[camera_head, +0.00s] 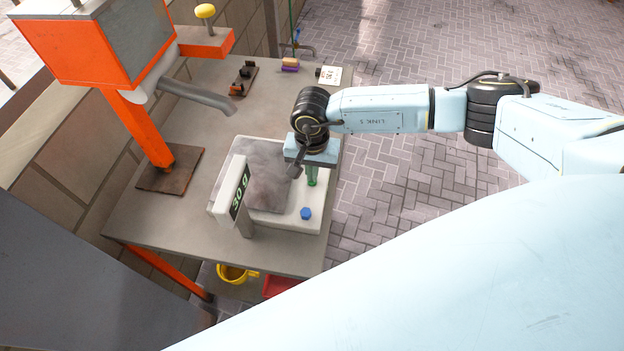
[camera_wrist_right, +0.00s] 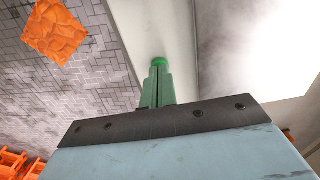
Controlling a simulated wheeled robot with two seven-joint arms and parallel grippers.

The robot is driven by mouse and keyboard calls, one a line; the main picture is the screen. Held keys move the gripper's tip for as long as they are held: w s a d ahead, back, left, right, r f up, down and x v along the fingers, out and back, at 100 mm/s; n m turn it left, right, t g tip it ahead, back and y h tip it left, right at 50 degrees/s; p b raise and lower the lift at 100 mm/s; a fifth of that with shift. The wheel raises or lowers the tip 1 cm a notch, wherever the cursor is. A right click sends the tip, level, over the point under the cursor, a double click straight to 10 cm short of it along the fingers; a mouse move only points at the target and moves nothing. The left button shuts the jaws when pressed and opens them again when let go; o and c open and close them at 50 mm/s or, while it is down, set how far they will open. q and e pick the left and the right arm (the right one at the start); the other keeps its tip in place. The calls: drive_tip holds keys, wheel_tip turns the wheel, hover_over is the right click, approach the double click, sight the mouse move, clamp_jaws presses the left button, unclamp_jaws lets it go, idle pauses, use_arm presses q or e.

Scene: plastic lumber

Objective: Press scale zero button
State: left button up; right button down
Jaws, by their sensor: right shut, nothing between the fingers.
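The scale (camera_head: 282,221) is a pale box with a grey weighing plate (camera_head: 262,172) and an upright display (camera_head: 238,197) reading "30 g". A blue button (camera_head: 305,213) is on its right strip, nearer the front. My right gripper (camera_head: 311,181) has green fingers, which are shut and empty, pointing down at the same strip behind the blue button. In the right wrist view, a bright green round button (camera_wrist_right: 158,62) shows right at the fingertips (camera_wrist_right: 158,72). I cannot tell whether they touch it. No label is readable on either button. My left gripper is out of view.
The scale stands on a grey table (camera_head: 290,262). An orange machine (camera_head: 85,45) with a grey spout (camera_head: 197,96) stands at the left. Small items and a white card (camera_head: 330,75) lie at the back. A yellow bucket (camera_head: 233,274) is below the front edge.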

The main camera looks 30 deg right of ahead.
drive_tip(key=shift+f, duration=0.35)
drive_tip(key=shift+r, duration=0.25)
drive_tip(key=shift+r+p, duration=1.05)
drive_tip(key=shift+r, duration=0.85)
drive_tip(key=shift+f, duration=0.1)
